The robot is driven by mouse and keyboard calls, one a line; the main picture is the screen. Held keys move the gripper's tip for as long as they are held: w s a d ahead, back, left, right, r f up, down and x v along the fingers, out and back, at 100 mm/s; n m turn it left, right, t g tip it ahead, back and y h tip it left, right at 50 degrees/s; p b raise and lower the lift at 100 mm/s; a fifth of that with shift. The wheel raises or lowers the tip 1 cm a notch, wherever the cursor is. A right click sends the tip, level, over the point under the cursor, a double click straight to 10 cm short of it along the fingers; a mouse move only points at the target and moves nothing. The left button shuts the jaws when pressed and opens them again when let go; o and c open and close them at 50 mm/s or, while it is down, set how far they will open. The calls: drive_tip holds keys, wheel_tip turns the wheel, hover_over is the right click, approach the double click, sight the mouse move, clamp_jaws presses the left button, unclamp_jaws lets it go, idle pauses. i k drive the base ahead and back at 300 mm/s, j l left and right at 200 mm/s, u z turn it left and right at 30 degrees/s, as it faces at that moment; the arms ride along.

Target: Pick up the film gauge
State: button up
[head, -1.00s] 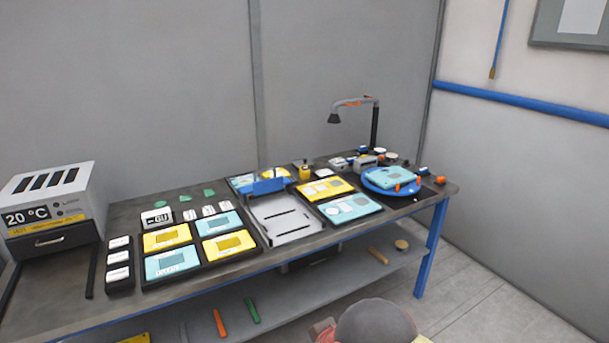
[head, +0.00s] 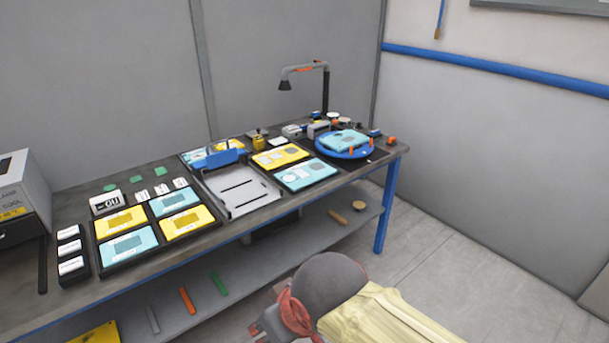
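I cannot say for certain which item is the film gauge; several small instruments are on the workbench (head: 112,277). A small yellow-and-dark item (head: 258,140) stands behind the yellow and teal panels. Small grey-white devices (head: 291,131) stand at the back, left of the blue turntable (head: 343,152). A white box marked "GU" (head: 107,202) stands behind the left panels. My arm shows at the bottom centre, well in front of the bench.
A lamp (head: 325,90) rises at the back right of the bench. A grey tray with a blue bar (head: 243,192) lies mid-bench. A lower shelf (head: 265,262) holds orange and green sticks. A blue leg (head: 387,205) marks the right end; floor to its right is clear.

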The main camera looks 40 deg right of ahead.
sight(259, 143)
drive_tip(key=i+l, duration=0.45)
drive_tip(key=i, duration=0.25)
drive_tip(key=i+l, duration=0.5)
drive_tip(key=i, duration=0.2)
drive_tip(key=i+l+u, duration=0.1)
drive_tip(key=i+l, duration=0.35)
drive_tip(key=i, duration=0.25)
